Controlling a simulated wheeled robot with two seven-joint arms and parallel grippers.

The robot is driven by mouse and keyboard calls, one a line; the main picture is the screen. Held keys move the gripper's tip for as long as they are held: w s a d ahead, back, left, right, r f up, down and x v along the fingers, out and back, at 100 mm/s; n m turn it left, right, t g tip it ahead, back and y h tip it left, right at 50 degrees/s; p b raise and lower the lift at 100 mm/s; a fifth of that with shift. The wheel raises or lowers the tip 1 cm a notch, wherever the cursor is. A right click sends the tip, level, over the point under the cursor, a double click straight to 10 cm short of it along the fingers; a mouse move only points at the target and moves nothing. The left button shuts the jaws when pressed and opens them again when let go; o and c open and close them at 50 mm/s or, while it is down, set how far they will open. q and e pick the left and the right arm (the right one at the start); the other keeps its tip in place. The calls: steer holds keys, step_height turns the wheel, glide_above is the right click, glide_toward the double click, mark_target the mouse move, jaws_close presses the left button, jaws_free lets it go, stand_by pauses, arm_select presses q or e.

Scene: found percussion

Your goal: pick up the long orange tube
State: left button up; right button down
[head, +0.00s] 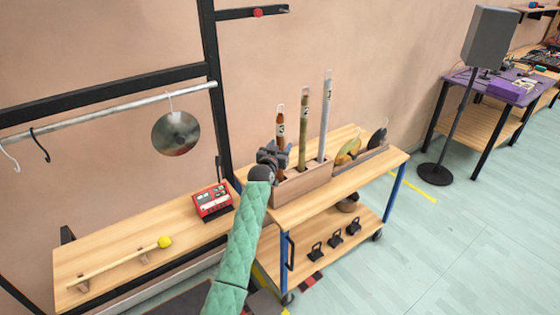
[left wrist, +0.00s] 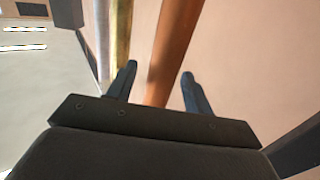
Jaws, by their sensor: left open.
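The orange tube (head: 281,118), copper-brown in the head view, stands upright at the left end of a wooden box (head: 304,183) on the cart. Its lower part is partly hidden behind my left gripper (head: 275,156). In the left wrist view the orange tube (left wrist: 172,48) runs between the two spread fingers of my left gripper (left wrist: 160,75), with a gap visible toward the right finger. The left gripper is open, and its fingers are not closed on the tube. My right gripper is in neither view.
An olive tube (head: 304,118) and a tall grey tube (head: 325,115) stand close beside it in the box. A tray (head: 372,151) with shakers is to the right. A red box (head: 212,201) and a yellow-headed mallet (head: 165,242) lie left, below a hanging disc (head: 176,133).

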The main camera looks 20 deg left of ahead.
arm_select(q)
steer(key=shift+w, duration=0.1)
jaws_close()
steer(key=shift+r, duration=0.15)
stand_by(0.3)
